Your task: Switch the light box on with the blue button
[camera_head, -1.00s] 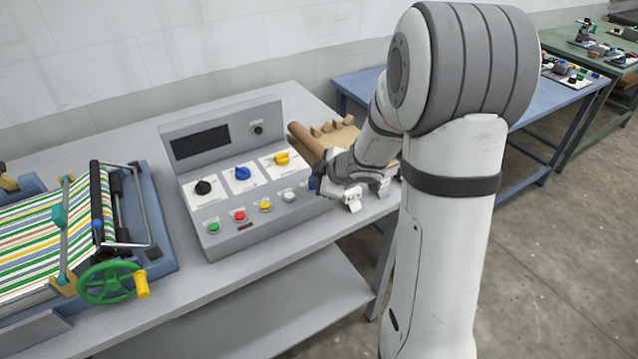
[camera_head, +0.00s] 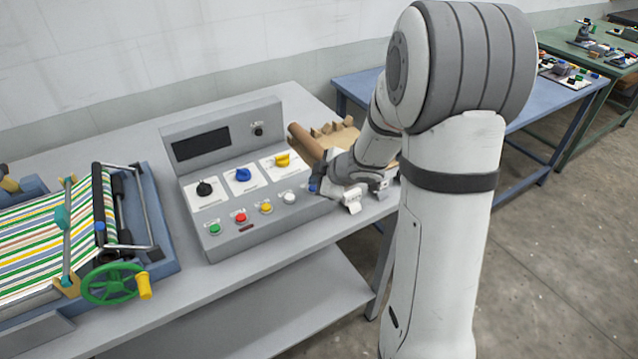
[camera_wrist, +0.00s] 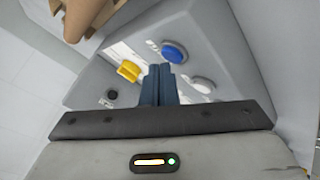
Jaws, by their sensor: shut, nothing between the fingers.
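The blue button (camera_head: 312,189) is at the right end of the button row on the grey control box (camera_head: 285,222). My arm partly hides it in the head view. In the wrist view the blue button (camera_wrist: 174,52) shows as a round cap just beyond my fingertips. My gripper (camera_wrist: 159,68) is shut and empty, its dark blue fingers pointing at the panel beside the button. Whether they touch the panel cannot be told. In the head view my gripper (camera_head: 321,180) is over the right end of the box. No part is clearly identifiable as the light box.
The white button (camera_wrist: 203,85) and the yellow knob (camera_wrist: 129,71) are close on either side of my fingers. Yellow, red and green buttons continue leftward. A brown roll (camera_head: 306,142) lies behind the box's right side. A striped roller press (camera_head: 60,240) stands at left.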

